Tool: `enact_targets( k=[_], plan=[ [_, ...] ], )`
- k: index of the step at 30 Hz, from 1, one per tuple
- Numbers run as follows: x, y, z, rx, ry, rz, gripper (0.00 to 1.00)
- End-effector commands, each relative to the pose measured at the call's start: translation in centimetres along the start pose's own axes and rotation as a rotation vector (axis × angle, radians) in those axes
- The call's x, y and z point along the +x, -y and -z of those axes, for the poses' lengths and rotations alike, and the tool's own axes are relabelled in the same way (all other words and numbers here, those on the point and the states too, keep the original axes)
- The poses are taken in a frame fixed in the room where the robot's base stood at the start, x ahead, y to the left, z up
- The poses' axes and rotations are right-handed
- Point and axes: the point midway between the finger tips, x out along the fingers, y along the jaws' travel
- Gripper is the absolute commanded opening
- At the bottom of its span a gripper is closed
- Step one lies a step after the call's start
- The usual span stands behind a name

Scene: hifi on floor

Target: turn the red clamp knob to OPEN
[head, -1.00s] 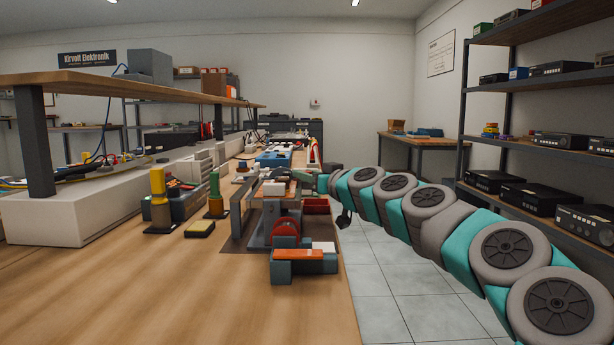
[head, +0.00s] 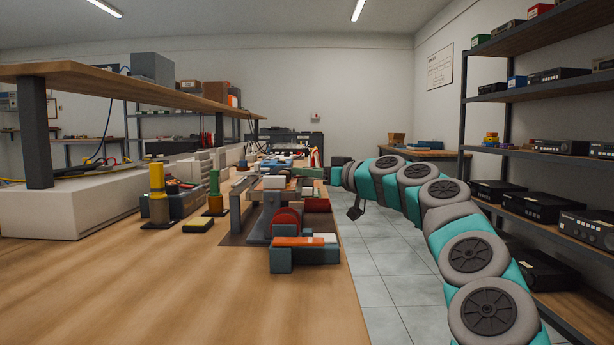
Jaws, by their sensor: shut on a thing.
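A clamp fixture (head: 257,226) stands near the right edge of the workbench. A red round part (head: 286,219), which looks like the clamp knob, sits low on its front, partly hidden by blocks. I cannot read any OPEN mark or tell how far the knob is turned. My gripper (head: 328,174) is at the end of the teal and grey arm, just right of the fixture's top and apart from the red round part. Its fingers are small and unclear here. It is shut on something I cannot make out.
Grey blocks with an orange top (head: 298,241) stand before the fixture. A red bin (head: 317,205) is to its right. A yellow-topped post (head: 157,190), a green post (head: 215,190) and a yellow-black block (head: 198,225) stand left. The front bench top (head: 190,290) is clear.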

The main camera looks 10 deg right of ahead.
Motion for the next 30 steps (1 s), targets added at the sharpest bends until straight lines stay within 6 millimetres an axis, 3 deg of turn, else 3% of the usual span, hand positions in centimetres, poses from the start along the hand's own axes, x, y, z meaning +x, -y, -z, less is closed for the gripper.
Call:
enact_targets(
  k=[24, 25, 28, 30],
  plan=[
    [-0.23, 0.01, -0.13, -0.007, 0.007, 0.131, 0.00],
    [-0.23, 0.00, -0.13, -0.007, 0.007, 0.131, 0.31],
    [-0.21, 0.02, -0.11, -0.007, 0.007, 0.131, 0.42],
    [-0.20, 0.05, -0.09, -0.007, 0.007, 0.131, 0.43]
  ],
)
